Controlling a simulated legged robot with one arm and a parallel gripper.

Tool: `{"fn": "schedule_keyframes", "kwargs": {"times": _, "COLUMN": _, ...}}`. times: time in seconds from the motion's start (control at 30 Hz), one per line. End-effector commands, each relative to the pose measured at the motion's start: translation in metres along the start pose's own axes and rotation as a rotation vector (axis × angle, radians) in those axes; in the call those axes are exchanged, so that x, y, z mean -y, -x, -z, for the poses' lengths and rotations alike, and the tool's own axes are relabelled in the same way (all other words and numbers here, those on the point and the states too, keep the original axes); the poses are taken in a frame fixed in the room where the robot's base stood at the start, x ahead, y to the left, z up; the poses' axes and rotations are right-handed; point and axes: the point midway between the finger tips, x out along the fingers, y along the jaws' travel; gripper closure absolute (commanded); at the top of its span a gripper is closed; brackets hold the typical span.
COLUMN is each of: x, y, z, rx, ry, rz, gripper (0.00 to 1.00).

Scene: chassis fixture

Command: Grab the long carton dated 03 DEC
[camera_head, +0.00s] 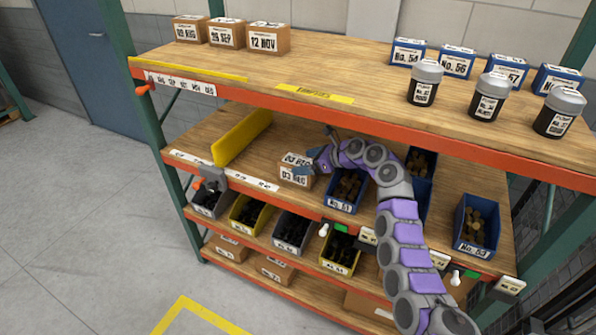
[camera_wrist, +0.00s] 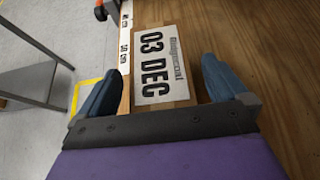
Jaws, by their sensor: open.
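The long carton dated 03 DEC (camera_head: 294,175) is brown cardboard with white labels and sits on the wooden middle shelf, left of the blue bin No. 51. In the wrist view the carton (camera_wrist: 158,62) shows its 03 DEC label between the two blue fingers. My gripper (camera_head: 312,164) is open at the carton in the head view, and its fingers (camera_wrist: 160,70) stand one on each side of the carton in the wrist view. I cannot tell whether either finger touches it. The carton's near end is partly hidden by my gripper's body in the wrist view.
A yellow divider (camera_head: 242,137) stands on the middle shelf to the left, with bare wood between it and the carton. Bin No. 51 (camera_head: 345,205) is close on the right. The upper shelf (camera_head: 330,72) overhangs, holding cartons (camera_head: 227,33), blue boxes and lidded jars (camera_head: 489,97).

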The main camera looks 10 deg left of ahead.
Motion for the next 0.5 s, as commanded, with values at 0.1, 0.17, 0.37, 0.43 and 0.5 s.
{"fn": "schedule_keyframes", "kwargs": {"times": 0.1, "x": -0.0003, "y": -0.0106, "z": 0.0002, "rx": 0.000, "ry": -0.001, "rz": -0.003, "gripper": 0.00}}
{"fn": "schedule_keyframes", "kwargs": {"times": 0.17, "x": 0.0000, "y": -0.0132, "z": 0.0007, "rx": 0.000, "ry": -0.002, "rz": -0.002, "gripper": 0.00}}
{"fn": "schedule_keyframes", "kwargs": {"times": 0.37, "x": 0.0011, "y": -0.0133, "z": 0.0018, "rx": 0.002, "ry": -0.003, "rz": -0.001, "gripper": 0.00}}
{"fn": "schedule_keyframes", "kwargs": {"times": 0.43, "x": 0.0009, "y": -0.0138, "z": 0.0017, "rx": 0.002, "ry": -0.002, "rz": -0.001, "gripper": 0.00}}
{"fn": "schedule_keyframes", "kwargs": {"times": 0.5, "x": 0.0004, "y": -0.0147, "z": 0.0013, "rx": 0.001, "ry": -0.002, "rz": -0.001, "gripper": 0.06}}
